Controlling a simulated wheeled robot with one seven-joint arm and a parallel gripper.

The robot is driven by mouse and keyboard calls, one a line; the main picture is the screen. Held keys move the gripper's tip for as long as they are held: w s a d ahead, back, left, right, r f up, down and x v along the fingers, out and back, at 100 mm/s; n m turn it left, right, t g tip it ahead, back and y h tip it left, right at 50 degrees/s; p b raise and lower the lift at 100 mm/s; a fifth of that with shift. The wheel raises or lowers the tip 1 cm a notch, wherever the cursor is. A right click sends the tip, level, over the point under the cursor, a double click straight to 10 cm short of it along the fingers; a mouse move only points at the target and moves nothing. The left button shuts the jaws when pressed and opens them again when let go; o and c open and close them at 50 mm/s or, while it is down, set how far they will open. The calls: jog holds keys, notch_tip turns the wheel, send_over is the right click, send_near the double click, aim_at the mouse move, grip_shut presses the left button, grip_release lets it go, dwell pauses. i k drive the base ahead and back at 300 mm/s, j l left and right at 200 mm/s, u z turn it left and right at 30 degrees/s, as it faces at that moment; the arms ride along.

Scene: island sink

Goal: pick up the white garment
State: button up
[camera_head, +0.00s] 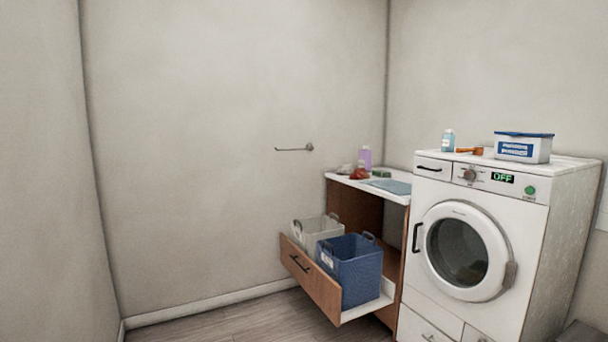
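I cannot make out a white garment for certain. A small pale item (344,169) lies at the back left of the counter, beside a red item (359,174); it is too small to tell what it is. A whitish laundry basket (309,234) and a blue laundry basket (352,274) stand in the pulled-out drawer (309,276); what lies inside them is hidden from this angle. My gripper is not in view.
A white washing machine (548,234) with its round door closed stands at the right, with a white-and-blue box (522,149) and a bottle (448,141) on top. The counter (394,195) holds a purple bottle (364,159) and a blue cloth-like item (390,186). The floor at lower left is clear.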

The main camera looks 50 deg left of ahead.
aim_at(347, 169)
jog(key=u, duration=1.65)
jog(key=i+j+u, duration=0.45)
jog(key=i, duration=0.2)
jog(key=i+j+u, duration=0.2)
jog(key=i+u, duration=0.15)
jog(key=i, duration=0.15)
jog(key=i+u, duration=0.3)
jog(key=i, duration=0.2)
jog(key=i+j+z, duration=0.1)
jog(key=i+z, duration=0.15)
jog(key=i, duration=0.3)
jog(key=i+j+z, duration=0.2)
jog(key=i, duration=0.3)
jog(key=i+j+z, duration=0.25)
jog(key=i, duration=0.25)
